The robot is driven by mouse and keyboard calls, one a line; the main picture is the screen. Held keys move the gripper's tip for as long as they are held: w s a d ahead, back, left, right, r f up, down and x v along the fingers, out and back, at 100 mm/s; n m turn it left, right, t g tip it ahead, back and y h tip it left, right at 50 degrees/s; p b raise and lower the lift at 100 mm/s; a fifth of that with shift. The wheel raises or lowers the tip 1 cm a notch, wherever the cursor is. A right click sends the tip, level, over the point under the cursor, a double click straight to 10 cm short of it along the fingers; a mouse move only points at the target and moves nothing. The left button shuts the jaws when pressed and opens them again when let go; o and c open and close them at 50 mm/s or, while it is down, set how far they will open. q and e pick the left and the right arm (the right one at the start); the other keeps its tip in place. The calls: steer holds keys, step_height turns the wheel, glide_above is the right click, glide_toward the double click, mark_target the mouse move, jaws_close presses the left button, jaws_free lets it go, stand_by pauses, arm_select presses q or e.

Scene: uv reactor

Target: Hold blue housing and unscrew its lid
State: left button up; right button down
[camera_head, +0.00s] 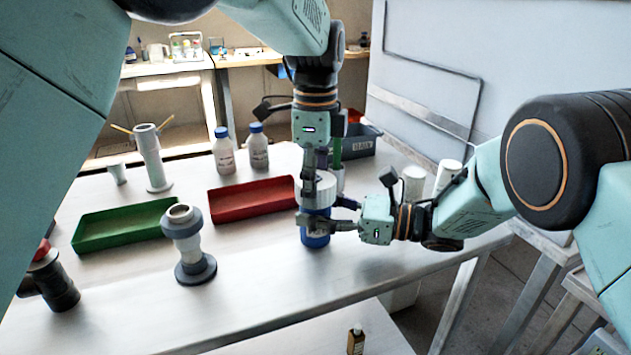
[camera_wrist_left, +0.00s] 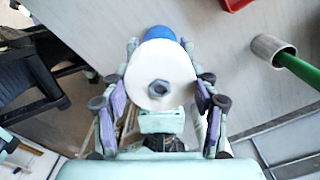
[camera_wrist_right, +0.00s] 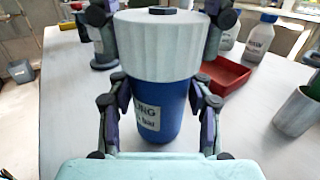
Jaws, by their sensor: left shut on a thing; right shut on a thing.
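The blue housing (camera_head: 316,238) stands upright on the table near its front edge. Its wide white lid (camera_head: 322,188) sits on top, with no visible gap in the right wrist view (camera_wrist_right: 157,48). My left gripper (camera_head: 317,182) reaches down from above, its fingers on both sides of the lid; a dark nut (camera_wrist_left: 158,89) shows on the lid's top. My right gripper (camera_head: 332,215) comes in from the right, shut around the blue body below the lid. The body (camera_wrist_right: 173,100) shows a pale label between the right fingers. The grippers' fingers are close together, one pair above the other.
A red tray (camera_head: 250,202), a green tray (camera_head: 125,228) and a white flanged column (camera_head: 187,240) stand left of the housing. Two blue-capped bottles (camera_head: 224,155) (camera_head: 258,152) stand behind. White cylinders (camera_head: 413,180) are at the right. The table's front edge is close.

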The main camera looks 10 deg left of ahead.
arm_select(q)
steer(key=n, duration=0.3)
arm_select(e)
steer(key=shift+r, duration=0.1)
arm_select(q)
steer(key=n, duration=1.1)
steer(key=shift+n, duration=0.3)
steer(key=n, duration=0.4)
steer(key=shift+d+n, duration=0.1)
steer(key=shift+n, duration=0.2)
steer(key=n, duration=1)
steer(key=shift+r, duration=0.25)
steer(key=shift+r, duration=0.95)
